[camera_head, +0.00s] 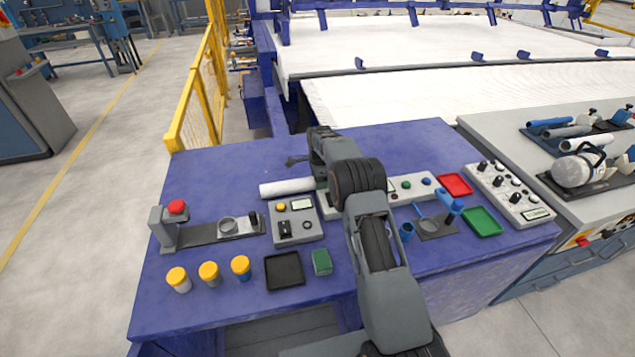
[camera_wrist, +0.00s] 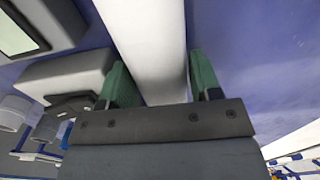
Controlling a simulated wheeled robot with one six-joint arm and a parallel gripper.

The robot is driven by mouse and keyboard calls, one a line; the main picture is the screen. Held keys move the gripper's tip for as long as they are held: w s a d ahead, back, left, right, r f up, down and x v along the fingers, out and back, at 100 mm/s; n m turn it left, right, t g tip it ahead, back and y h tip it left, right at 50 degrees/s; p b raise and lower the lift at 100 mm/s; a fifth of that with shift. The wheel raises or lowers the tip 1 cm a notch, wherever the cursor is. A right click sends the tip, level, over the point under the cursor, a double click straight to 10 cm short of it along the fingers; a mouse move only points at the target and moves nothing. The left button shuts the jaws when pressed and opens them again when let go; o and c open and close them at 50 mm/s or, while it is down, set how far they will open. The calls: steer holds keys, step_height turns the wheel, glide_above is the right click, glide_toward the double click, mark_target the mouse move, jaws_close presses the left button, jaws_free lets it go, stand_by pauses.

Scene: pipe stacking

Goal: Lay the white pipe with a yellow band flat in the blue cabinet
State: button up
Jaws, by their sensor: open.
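A white pipe (camera_head: 285,187) lies on the blue worktable, left of my arm's end; its right part is hidden behind my arm. In the wrist view the white pipe (camera_wrist: 150,40) runs between the two green fingertips of my gripper (camera_wrist: 162,82). The gripper is open, with a finger on each side of the pipe and a gap at least on the right. In the head view my gripper (camera_head: 298,160) is mostly hidden by the wrist. I see no yellow band on the visible part. I cannot tell which blue furniture is the cabinet.
The blue table (camera_head: 215,165) holds a grey control box (camera_head: 295,222), a red-button stand (camera_head: 176,210), yellow-capped jars (camera_head: 209,273), a black tray (camera_head: 284,271), red tray (camera_head: 455,185) and green tray (camera_head: 482,222). Its back left is clear. A yellow fence (camera_head: 203,90) stands beyond.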

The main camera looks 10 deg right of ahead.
steer(key=shift+f, duration=0.35)
steer(key=c, duration=0.8)
steer(key=shift+r, duration=0.1)
